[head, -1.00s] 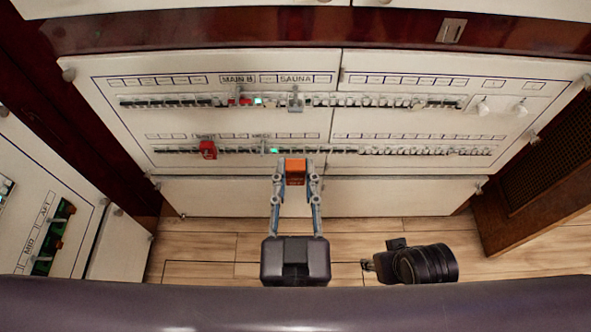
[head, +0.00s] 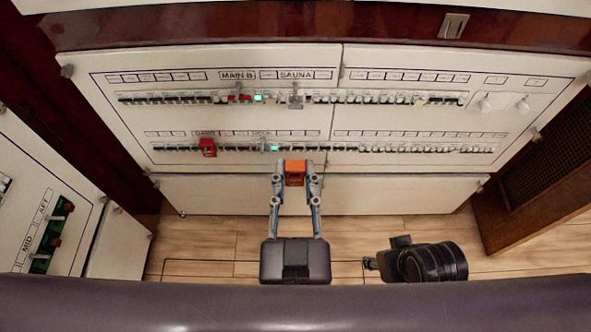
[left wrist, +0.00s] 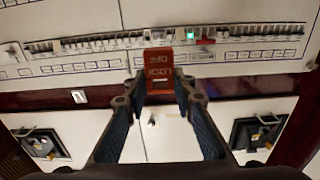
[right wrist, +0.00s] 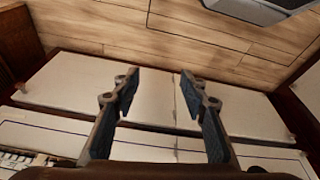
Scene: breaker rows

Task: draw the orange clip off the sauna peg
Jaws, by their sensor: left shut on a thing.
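The orange clip (head: 295,172) is between the fingertips of my left gripper (head: 295,178), which is shut on it. It is in front of the lower part of the panel and appears apart from the breaker rows. In the left wrist view the clip (left wrist: 158,70) shows lock-off lettering. The sauna peg (head: 296,98) is a grey piece in the upper row, under the SAUNA label, with no orange on it. My right gripper (right wrist: 158,95) is open and empty in the right wrist view, near the wooden floor and pale cabinet fronts.
A red clip (head: 207,147) is on the lower row, and another red piece (head: 239,98) is on the upper row left of the sauna peg. Green lamps (head: 258,98) glow in both rows. A side panel (head: 62,225) stands at the left.

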